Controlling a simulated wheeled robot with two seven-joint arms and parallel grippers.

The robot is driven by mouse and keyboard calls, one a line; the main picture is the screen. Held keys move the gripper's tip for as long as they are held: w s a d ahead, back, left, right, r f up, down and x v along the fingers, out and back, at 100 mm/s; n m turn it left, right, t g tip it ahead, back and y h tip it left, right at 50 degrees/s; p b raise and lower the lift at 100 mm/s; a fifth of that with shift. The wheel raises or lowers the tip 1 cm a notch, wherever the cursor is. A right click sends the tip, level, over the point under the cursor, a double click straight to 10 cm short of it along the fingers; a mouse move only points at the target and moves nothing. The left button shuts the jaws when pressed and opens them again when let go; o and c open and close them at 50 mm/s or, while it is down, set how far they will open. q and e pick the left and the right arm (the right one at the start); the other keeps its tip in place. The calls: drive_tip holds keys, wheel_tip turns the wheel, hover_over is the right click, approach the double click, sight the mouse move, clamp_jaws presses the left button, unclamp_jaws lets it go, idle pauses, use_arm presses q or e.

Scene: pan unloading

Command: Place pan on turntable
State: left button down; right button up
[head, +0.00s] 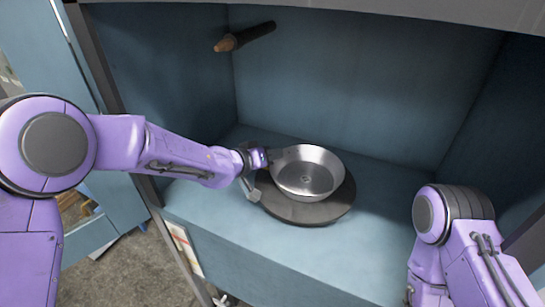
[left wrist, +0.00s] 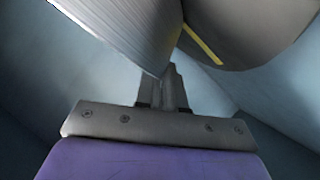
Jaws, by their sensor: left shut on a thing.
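A shiny metal pan (head: 308,170) is upright over the dark round turntable (head: 312,213) inside the blue bay. The turntable's front and right rim show around it; I cannot tell whether the pan touches it. My left gripper (head: 264,160) is at the pan's left side, shut on the pan there. The held part is mostly hidden by the fingers. In the left wrist view, the pan's wall (left wrist: 125,28) is close above the fingers (left wrist: 168,90), and the dark turntable (left wrist: 245,35) with a yellow stripe is at the upper right. My right gripper is out of view.
A dark peg with a brown tip (head: 243,37) sticks out high at the back left of the bay. Blue walls enclose the left, back and right. The bay floor (head: 385,190) right of the turntable is clear. My right arm is at the lower right.

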use_arm(q)
drive_tip(key=c, duration=1.2)
unclamp_jaws()
drive_tip(key=shift+c, duration=0.2)
drive_tip(key=p+v, duration=0.6)
drive_tip(key=v, duration=0.6)
